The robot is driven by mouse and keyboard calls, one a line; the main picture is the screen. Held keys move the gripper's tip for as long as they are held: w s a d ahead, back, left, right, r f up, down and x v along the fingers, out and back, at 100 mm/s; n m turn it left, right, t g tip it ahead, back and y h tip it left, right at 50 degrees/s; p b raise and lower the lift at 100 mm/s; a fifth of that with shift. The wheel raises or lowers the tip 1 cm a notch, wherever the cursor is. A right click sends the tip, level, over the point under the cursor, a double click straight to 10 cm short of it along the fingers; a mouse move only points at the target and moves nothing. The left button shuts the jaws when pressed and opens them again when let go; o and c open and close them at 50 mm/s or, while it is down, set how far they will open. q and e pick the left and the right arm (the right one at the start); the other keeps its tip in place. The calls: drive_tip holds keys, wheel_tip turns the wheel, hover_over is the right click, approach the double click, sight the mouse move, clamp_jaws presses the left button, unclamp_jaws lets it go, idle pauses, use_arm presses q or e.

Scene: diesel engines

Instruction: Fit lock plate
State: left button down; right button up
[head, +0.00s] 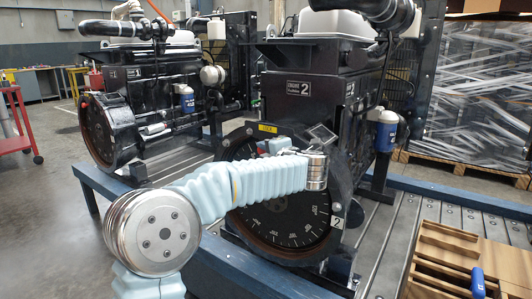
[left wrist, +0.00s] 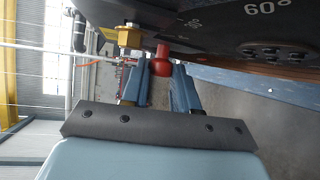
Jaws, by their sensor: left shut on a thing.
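My left arm reaches across the front of the engine marked 2 (head: 318,88), to its black flywheel with degree marks (head: 290,228). My left gripper (head: 265,149) is at the upper part of the flywheel, small and partly hidden by my arm. In the left wrist view, my left gripper (left wrist: 158,82) is shut on a part with a round red knob (left wrist: 160,62), close to the flywheel face (left wrist: 225,30). A brass-coloured hex fitting (left wrist: 129,38) sits just left of the knob. I cannot make out a lock plate clearly. My right gripper is not in view.
A wooden tray with slots (head: 440,250) stands at the lower right, with a blue-handled item (head: 478,282) in it. A second engine (head: 150,85) stands at the left. A blue bench frame (head: 260,275) runs below engine 2. Wrapped pallets (head: 480,80) stand behind.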

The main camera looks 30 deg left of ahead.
use_arm(q)
drive_tip(key=shift+f, duration=0.1)
drive_tip(key=c, duration=0.8)
unclamp_jaws()
drive_tip(key=shift+c, duration=0.3)
drive_tip(key=v, duration=0.7)
drive_tip(key=shift+b, duration=0.4)
